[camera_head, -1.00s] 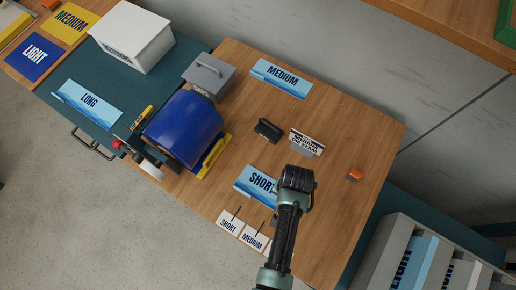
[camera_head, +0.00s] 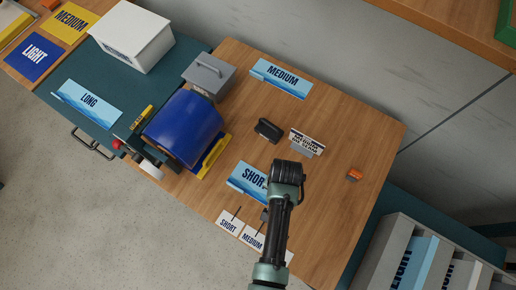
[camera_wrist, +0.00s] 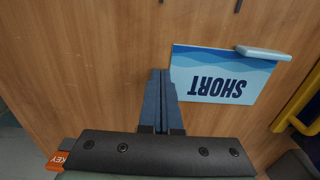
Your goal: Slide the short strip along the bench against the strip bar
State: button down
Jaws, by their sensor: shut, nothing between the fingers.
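The short strip (camera_head: 247,178), a pale blue sheet with a dark blue wave and the word SHORT, lies flat on the wooden bench. It also shows in the wrist view (camera_wrist: 220,75), upside down. My gripper (camera_wrist: 160,72) is shut and empty, its fingers low beside the T end of the strip; they seem to touch its edge. In the head view my wrist covers the fingers and part of that end. A pale grey bar (camera_wrist: 263,53) lies at the strip's far corner in the wrist view. I cannot tell if it is the strip bar.
A blue-covered machine with a yellow edge bar (camera_head: 214,157) stands left of the strip. Label cards (camera_head: 229,221) lie in front. A dark block (camera_head: 268,130), a small sign (camera_head: 306,141) and an orange tag (camera_head: 355,175) stand behind and right. The medium strip (camera_head: 281,77) lies at the back.

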aim_at(258, 185)
jog(key=shift+w+a+b, duration=0.15)
jog(key=shift+w+a, duration=0.45)
jog(key=shift+a, duration=0.25)
jog(key=shift+w+a+b, duration=0.1)
jog(key=shift+w+a, duration=0.5)
jog(key=shift+a, duration=0.3)
jog(key=shift+w+a+b, duration=0.15)
jog(key=shift+w+a, duration=0.45)
jog(key=shift+a, duration=0.25)
jog(key=shift+r, duration=0.1)
notch_tip(258, 185, up, 7)
jog(key=p, duration=0.7)
jog(key=shift+w, duration=0.1)
dwell(0.4)
